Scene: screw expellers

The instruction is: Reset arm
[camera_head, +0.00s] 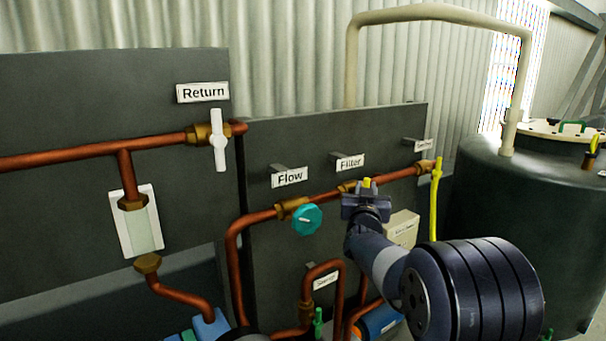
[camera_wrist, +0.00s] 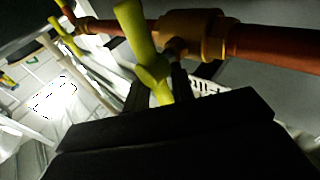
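My gripper (camera_head: 366,203) is in front of the copper pipe by the Filter label (camera_head: 350,162). A yellow valve handle (camera_head: 367,183) shows just above it in the head view. In the wrist view the yellow handle (camera_wrist: 150,62) stands close ahead of the dark gripper body (camera_wrist: 175,130), and its lower end is hidden behind it. A brass fitting (camera_wrist: 195,35) on the copper pipe is beside the handle. Whether the fingers touch the handle, and how far apart they are, is not clear. My arm reaches in from the lower right.
A teal knob (camera_head: 307,219) is left of my gripper and a long yellow handle (camera_head: 436,200) is right of it. A white Return handle (camera_head: 218,140) is farther left. Copper pipes (camera_head: 325,270) run below. A dark tank (camera_head: 510,210) stands at the right.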

